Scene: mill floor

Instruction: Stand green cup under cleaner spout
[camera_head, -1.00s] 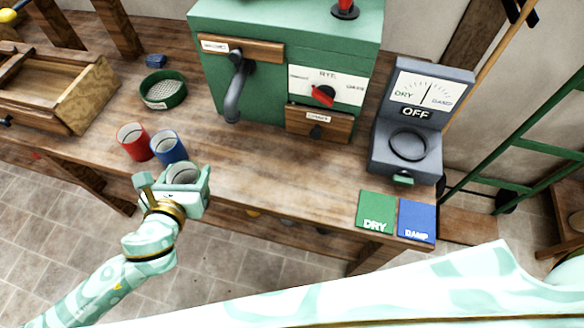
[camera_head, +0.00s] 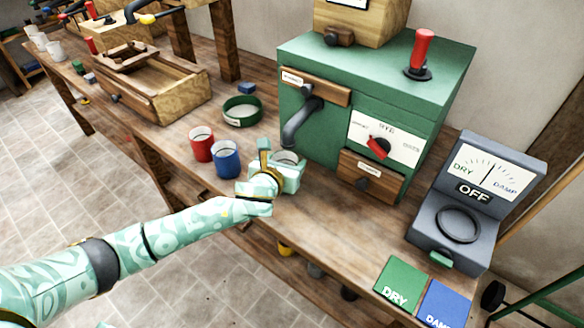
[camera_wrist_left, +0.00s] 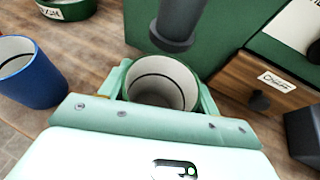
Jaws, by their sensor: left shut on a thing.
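The green cup (camera_wrist_left: 160,84), pale inside with a dark line round its inner wall, is between the jaws of my left gripper (camera_head: 284,168). The gripper is shut on it and hides most of its outside. The cup looks upright, over the bench front. The green cleaner (camera_head: 370,80) stands behind it, and its dark grey spout (camera_head: 300,122) bends downward. In the left wrist view the spout's end (camera_wrist_left: 174,40) shows just beyond the cup's far rim. I cannot tell whether the cup touches the bench. My right gripper is not in view.
A red cup (camera_head: 201,146) and a blue cup (camera_head: 225,162) stand left of my gripper. A round green sieve (camera_head: 241,111) lies behind them. A grey meter reading OFF (camera_head: 460,210) and DRY (camera_head: 402,284) and DAMP (camera_head: 444,304) pads are at right.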

